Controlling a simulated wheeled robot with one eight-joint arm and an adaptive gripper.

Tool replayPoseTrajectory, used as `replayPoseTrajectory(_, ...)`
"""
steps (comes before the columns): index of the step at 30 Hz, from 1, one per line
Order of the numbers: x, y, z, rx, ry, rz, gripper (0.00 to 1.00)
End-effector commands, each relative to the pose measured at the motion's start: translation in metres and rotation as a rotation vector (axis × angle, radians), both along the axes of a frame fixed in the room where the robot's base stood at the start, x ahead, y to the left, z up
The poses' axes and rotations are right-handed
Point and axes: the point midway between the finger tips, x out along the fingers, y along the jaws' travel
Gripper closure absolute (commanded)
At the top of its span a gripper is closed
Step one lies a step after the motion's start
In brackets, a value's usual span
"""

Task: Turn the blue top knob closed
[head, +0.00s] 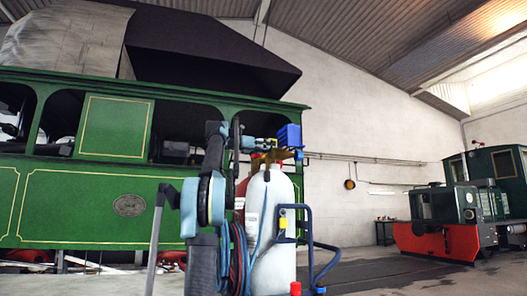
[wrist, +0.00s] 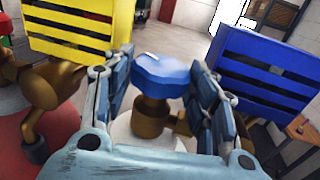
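The blue top knob (wrist: 162,74) sits on a brass valve body (wrist: 152,115) in the middle of the wrist view. My gripper (wrist: 161,65) has one finger on each side of the knob. The fingers are spread, with the knob between them; I cannot tell whether either touches it. In the head view my gripper (head: 262,144) is at the top of the white gas cylinder (head: 272,225). The knob is not clearly visible there.
A yellow slatted block (wrist: 80,35) stands left of the knob and a blue slatted block (wrist: 262,75) right of it, both close to my fingers. The blue block also shows in the head view (head: 290,135). A green tram (head: 90,205) stands behind the cylinder.

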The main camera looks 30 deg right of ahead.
Motion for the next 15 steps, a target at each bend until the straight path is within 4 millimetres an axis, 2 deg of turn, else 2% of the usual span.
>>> replayPoseTrajectory(5, 0.0049, -0.0001, 0.0002, -0.003, 0.002, -0.007, 0.72)
replayPoseTrajectory(15, 0.0091, -0.0009, 0.0008, -0.005, 0.003, -0.143, 0.71)
